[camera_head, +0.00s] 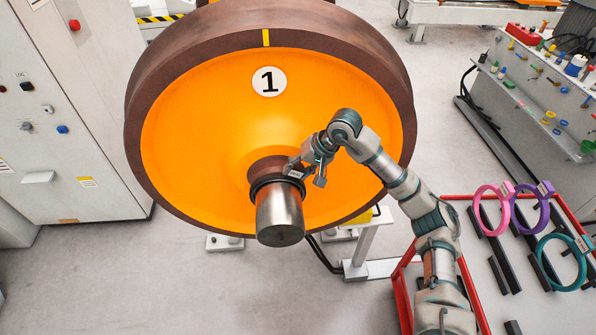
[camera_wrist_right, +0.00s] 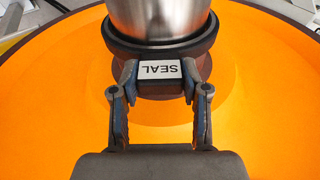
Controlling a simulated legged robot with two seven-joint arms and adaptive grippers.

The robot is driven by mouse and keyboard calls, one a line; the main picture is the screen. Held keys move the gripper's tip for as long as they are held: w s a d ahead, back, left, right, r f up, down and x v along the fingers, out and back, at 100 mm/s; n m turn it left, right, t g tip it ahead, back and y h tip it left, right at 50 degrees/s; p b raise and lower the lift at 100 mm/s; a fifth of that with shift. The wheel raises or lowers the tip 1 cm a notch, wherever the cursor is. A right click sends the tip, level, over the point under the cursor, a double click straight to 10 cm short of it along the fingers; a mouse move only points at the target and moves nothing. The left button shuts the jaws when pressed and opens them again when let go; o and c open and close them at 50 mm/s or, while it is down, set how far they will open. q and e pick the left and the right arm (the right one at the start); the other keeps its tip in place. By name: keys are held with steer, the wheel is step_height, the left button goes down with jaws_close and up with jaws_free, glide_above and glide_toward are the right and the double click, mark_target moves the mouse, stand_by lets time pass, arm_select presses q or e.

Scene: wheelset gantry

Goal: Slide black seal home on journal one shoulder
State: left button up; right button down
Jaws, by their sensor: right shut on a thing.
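The large wheel (camera_head: 200,130) with an orange face carries a "1" plate in the head view. Its steel journal (camera_head: 280,218) sticks out toward me from the brown hub. The black seal (camera_head: 262,184) is a ring around the journal, close to the brown shoulder (camera_head: 268,167). In the right wrist view the black seal (camera_wrist_right: 118,42) circles the steel journal (camera_wrist_right: 160,15). My right gripper (camera_head: 303,172) is shut on the seal's tab, labelled "SEAL" (camera_wrist_right: 159,70). Whether the seal touches the shoulder, I cannot tell. My left gripper is not in view.
A red-edged cart (camera_head: 471,197) at right holds pink (camera_head: 493,210), purple (camera_head: 530,208) and teal (camera_head: 562,262) rings on dark bars. A grey control cabinet (camera_head: 60,110) stands left. A tool bench (camera_head: 540,90) is at upper right. The floor before the journal is clear.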

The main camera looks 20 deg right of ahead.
steer(key=shift+w+d, duration=0.3)
steer(key=shift+w, duration=0.6)
steer(key=c, duration=0.5)
jaws_free()
steer(key=v, duration=1.2)
steer(key=shift+w, duration=0.1)
